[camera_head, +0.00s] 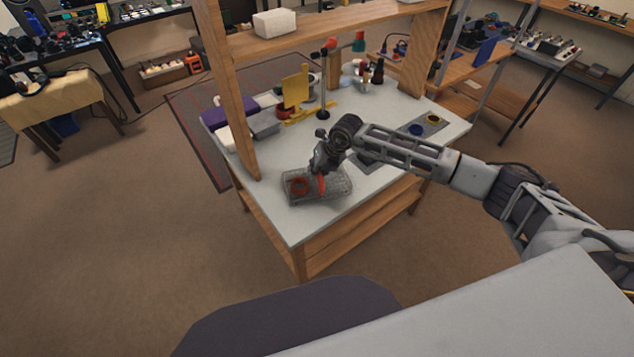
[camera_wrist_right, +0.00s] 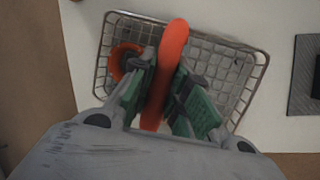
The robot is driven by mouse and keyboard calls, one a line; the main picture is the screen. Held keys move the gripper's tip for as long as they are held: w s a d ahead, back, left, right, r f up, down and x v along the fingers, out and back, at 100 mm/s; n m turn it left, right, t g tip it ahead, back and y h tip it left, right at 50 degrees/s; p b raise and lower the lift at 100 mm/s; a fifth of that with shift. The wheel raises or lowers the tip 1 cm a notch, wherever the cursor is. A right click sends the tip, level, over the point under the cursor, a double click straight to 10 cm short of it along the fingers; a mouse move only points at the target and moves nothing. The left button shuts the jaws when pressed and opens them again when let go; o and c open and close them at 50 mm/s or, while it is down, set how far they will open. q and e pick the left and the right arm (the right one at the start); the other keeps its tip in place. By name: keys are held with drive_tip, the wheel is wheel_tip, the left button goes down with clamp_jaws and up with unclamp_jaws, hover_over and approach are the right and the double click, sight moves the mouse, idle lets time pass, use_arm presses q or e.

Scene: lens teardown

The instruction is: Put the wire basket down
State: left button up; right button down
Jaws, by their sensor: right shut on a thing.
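The grey wire basket (camera_head: 338,188) is at the front left edge of the light-topped workbench (camera_head: 400,150). My right gripper (camera_head: 321,174) is over it, shut on its upright orange-red handle (camera_wrist_right: 172,50). In the right wrist view the green-padded fingers (camera_wrist_right: 163,88) stand on both sides of the handle, and the basket's mesh (camera_wrist_right: 232,52) spreads out below. An orange ring (camera_wrist_right: 118,62) lies inside the basket. I cannot tell whether the basket's bottom touches the bench top. My left gripper is not in view.
A wooden upright (camera_head: 228,90) stands behind the basket, holding a shelf. A grey box (camera_head: 264,124), a purple item (camera_head: 215,115) and a yellow stand (camera_head: 296,88) are farther back. A dark grey mat (camera_head: 375,158) lies to the right. Bare bench top surrounds the basket.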

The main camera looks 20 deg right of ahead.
drive_tip(key=shift+r, duration=0.5)
wheel_tip(320, 180, up, 8)
drive_tip(key=shift+f+b, duration=0.1)
drive_tip(key=shift+b, duration=0.45)
drive_tip(key=shift+r, duration=0.6)
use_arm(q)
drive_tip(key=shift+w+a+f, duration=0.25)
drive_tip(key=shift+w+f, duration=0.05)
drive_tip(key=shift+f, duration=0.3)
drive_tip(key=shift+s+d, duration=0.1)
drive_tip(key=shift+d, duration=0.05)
use_arm(e)
drive_tip(key=shift+d, duration=0.1)
